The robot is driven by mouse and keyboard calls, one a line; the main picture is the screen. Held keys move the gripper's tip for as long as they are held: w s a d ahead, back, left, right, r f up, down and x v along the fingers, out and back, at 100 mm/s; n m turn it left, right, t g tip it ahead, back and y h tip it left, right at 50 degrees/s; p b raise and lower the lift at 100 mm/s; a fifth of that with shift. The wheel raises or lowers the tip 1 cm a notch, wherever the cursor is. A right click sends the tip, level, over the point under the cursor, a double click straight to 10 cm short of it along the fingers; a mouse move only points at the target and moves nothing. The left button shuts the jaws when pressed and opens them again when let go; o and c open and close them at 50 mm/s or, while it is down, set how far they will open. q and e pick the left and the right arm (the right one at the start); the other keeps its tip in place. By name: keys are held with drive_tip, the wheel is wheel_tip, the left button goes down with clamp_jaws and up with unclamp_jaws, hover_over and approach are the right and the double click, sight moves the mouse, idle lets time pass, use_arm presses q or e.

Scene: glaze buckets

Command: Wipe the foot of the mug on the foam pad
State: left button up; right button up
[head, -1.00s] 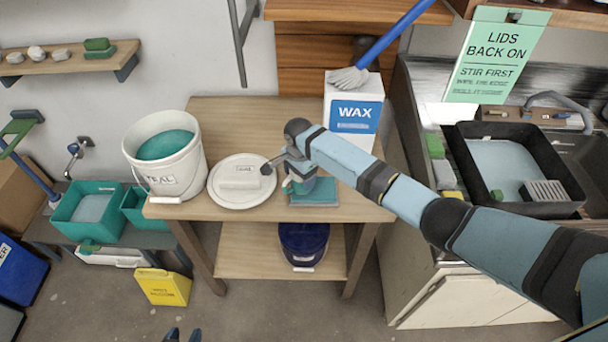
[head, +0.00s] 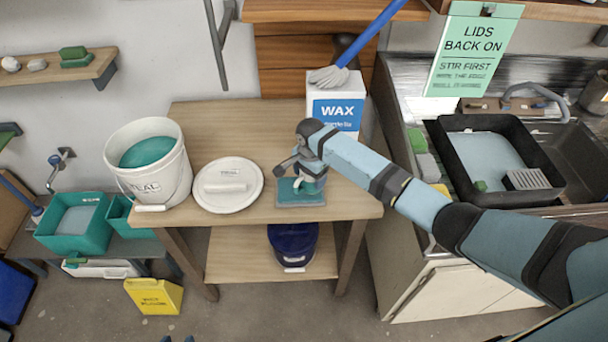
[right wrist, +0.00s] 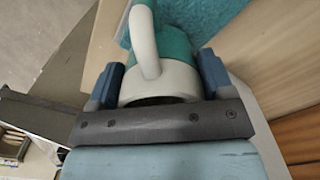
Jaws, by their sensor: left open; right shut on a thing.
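The mug (right wrist: 160,79), white above and teal at the end away from my gripper, is in the jaws of my right gripper (right wrist: 158,80). Its white handle (right wrist: 146,42) shows between the jaws. In the head view my right gripper (head: 306,168) is over the teal foam pad (head: 300,197) on the wooden table. The mug's foot is hidden, so I cannot tell whether it touches the pad. The pad also shows behind the mug in the right wrist view (right wrist: 212,22). My left gripper (head: 178,339) is open, only its tips showing at the bottom edge, away from the table.
A white glaze bucket (head: 165,185) and its lid (head: 227,201) are left of the pad. A wax box (head: 338,112) stands behind it, with a brush (head: 372,42) over it. A dark blue bucket (head: 293,245) sits on the lower shelf. The table's (head: 250,129) back is clear.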

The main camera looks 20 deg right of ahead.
wheel_tip(320, 180, up, 7)
idle(0.9)
idle(0.4)
